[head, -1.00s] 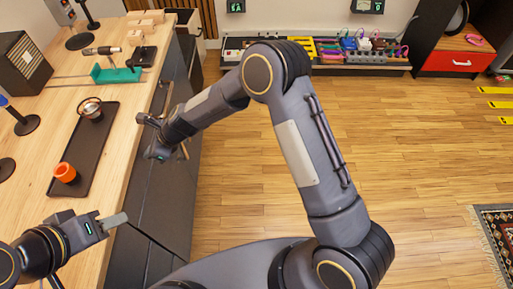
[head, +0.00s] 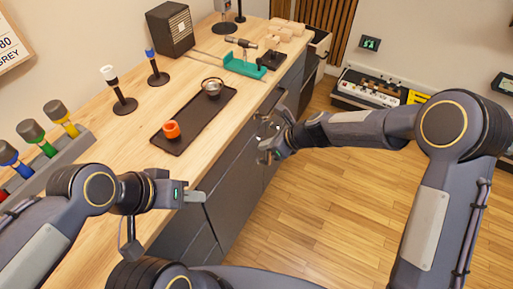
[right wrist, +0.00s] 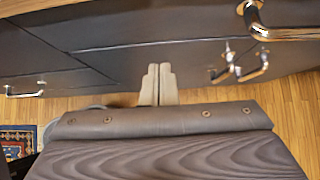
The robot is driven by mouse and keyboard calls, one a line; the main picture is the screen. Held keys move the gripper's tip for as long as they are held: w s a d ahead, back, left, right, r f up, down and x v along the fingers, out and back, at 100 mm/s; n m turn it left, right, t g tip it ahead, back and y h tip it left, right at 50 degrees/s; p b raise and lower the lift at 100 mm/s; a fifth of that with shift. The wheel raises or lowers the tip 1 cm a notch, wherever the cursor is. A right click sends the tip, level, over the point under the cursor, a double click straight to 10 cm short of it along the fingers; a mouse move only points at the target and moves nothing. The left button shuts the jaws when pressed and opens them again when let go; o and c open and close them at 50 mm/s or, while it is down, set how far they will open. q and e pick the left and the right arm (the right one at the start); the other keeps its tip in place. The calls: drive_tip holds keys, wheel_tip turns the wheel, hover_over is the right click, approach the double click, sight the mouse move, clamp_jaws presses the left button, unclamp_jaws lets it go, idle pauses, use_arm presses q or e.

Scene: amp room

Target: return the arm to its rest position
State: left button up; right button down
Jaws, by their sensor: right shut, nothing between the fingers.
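My right arm reaches in from the right in the head view. Its gripper (head: 268,150) hangs beside the front of the wooden counter, close to the drawer handles. In the right wrist view its two pale fingers (right wrist: 157,85) are together with nothing between them. My left gripper (head: 192,197) is at the counter's front edge at lower left in the head view, its finger pointing right. I see no object in it, and the gap between its fingers cannot be made out.
The counter (head: 120,155) holds a dark tray (head: 185,127) with an orange cup (head: 171,130) and a metal bowl (head: 212,87). Chrome handles (right wrist: 255,65) stick out from the dark drawer fronts near my right gripper.

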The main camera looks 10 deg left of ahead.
drive_tip(key=shift+v, duration=2)
drive_tip(key=s+d+r+n+t, duration=0.1)
drive_tip(key=s+d+r+n, duration=0.3)
drive_tip(key=d+r, duration=0.3)
drive_tip(key=s+d+r+n+t, duration=0.1)
drive_tip(key=s+d+r+n, duration=0.4)
drive_tip(key=d, duration=0.3)
drive_tip(key=s+d+n+h, duration=0.2)
drive_tip(key=s+d+n, duration=0.3)
drive_tip(key=s, duration=0.4)
drive_tip(key=s+d+n+t+h, duration=0.1)
drive_tip(key=s+d+n+h, duration=0.1)
drive_tip(key=s+d+n, duration=0.3)
drive_tip(key=s+d, duration=0.2)
drive_tip(key=s, duration=0.2)
drive_tip(key=shift+d+f+n+h, duration=0.25)
drive_tip(key=shift+n+h, duration=0.05)
drive_tip(key=shift+h, duration=0.1)
drive_tip(key=shift+r, duration=0.1)
